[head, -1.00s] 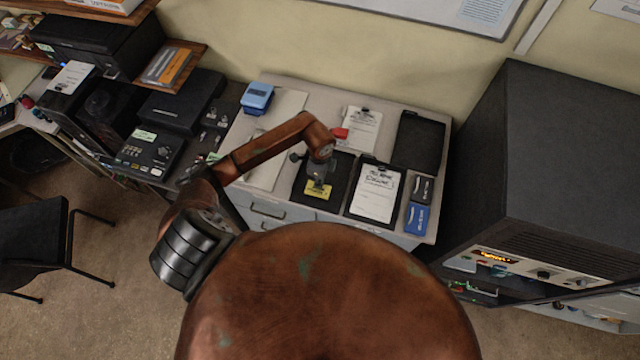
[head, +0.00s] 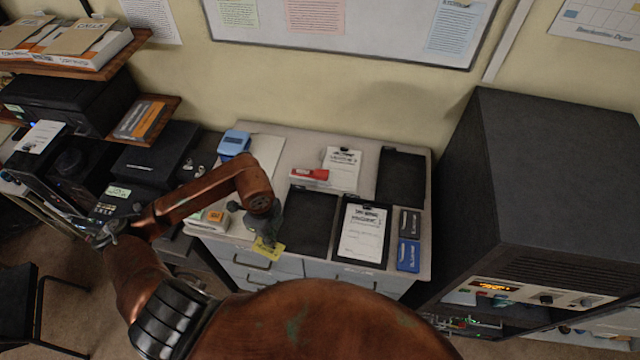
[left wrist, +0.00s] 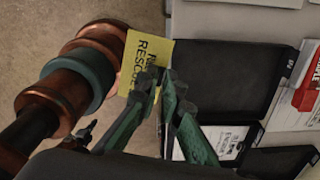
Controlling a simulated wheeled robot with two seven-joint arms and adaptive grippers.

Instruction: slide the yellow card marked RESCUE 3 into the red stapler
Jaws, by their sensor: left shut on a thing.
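The yellow card (head: 268,246) is in my left gripper (head: 266,236), off the front left edge of the cabinet top in the head view. In the left wrist view the card (left wrist: 147,62) shows the word RESCUE; the rest of its print is partly hidden by the fingers (left wrist: 166,84). The fingers are shut on one edge of it. The red stapler (head: 309,175) lies at the back middle of the cabinet top, beyond the empty black tray and apart from the card. It shows partly at the right edge of the left wrist view (left wrist: 305,94). My right gripper is not in view.
An empty black tray (head: 304,222) lies right of my gripper. A clipboard with paper (head: 362,232) and blue (head: 408,254) and black boxes lie farther right. White papers (head: 342,168) lie beside the stapler. A blue punch-like thing (head: 234,144) stands at the back left.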

